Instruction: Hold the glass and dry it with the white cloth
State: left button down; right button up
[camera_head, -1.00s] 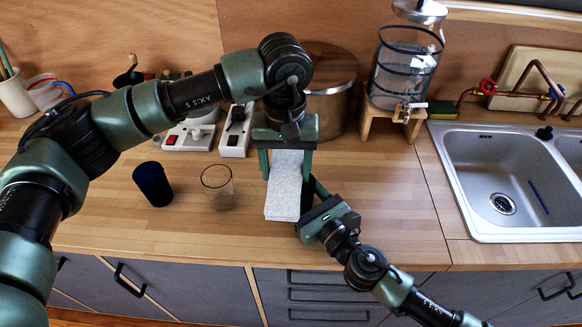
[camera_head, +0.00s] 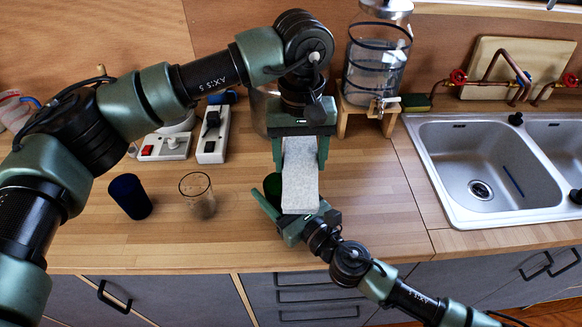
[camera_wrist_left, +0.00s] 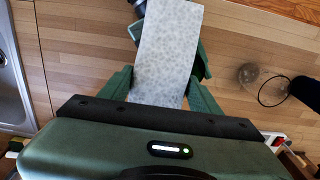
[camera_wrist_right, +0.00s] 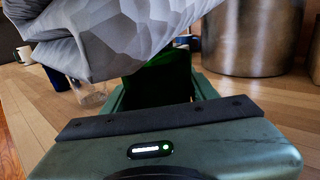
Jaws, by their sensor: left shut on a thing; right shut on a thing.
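My left gripper (camera_head: 300,150) is shut on the white cloth (camera_head: 300,187), a grey-white patterned strip hanging over the counter. The cloth also shows in the left wrist view (camera_wrist_left: 168,50). My right gripper (camera_head: 274,202) is just below and behind the cloth, shut on a dark green glass (camera_head: 271,184). In the right wrist view this glass (camera_wrist_right: 165,75) stands between the fingers, partly covered by the cloth (camera_wrist_right: 125,35). The cloth hides part of the right fingers in the head view. I cannot tell whether cloth and glass touch.
A dark blue cup (camera_head: 130,197) and a clear glass (camera_head: 198,195) stand on the counter to the left. Power strips (camera_head: 213,135) lie behind them. A water dispenser (camera_head: 378,65) on a wooden stand and a double sink (camera_head: 480,165) are at the right. The front counter is clear.

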pick_arm(q)
jog(key=shift+a+r, duration=0.15)
jog(key=shift+r, duration=1.25)
jog(key=shift+a+r, duration=0.15)
jog(key=shift+r, duration=1.25)
pick_arm(e)
jog(key=shift+d, duration=0.1)
jog(key=o, duration=1.6)
pick_arm(q)
jog(key=shift+w, duration=0.1)
pick_arm(e)
jog(key=v, duration=1.2)
pick_arm(q)
jog(key=shift+d+f, duration=0.1)
pick_arm(e)
jog(key=shift+s+f, duration=0.1)
jog(key=shift+s, duration=0.05)
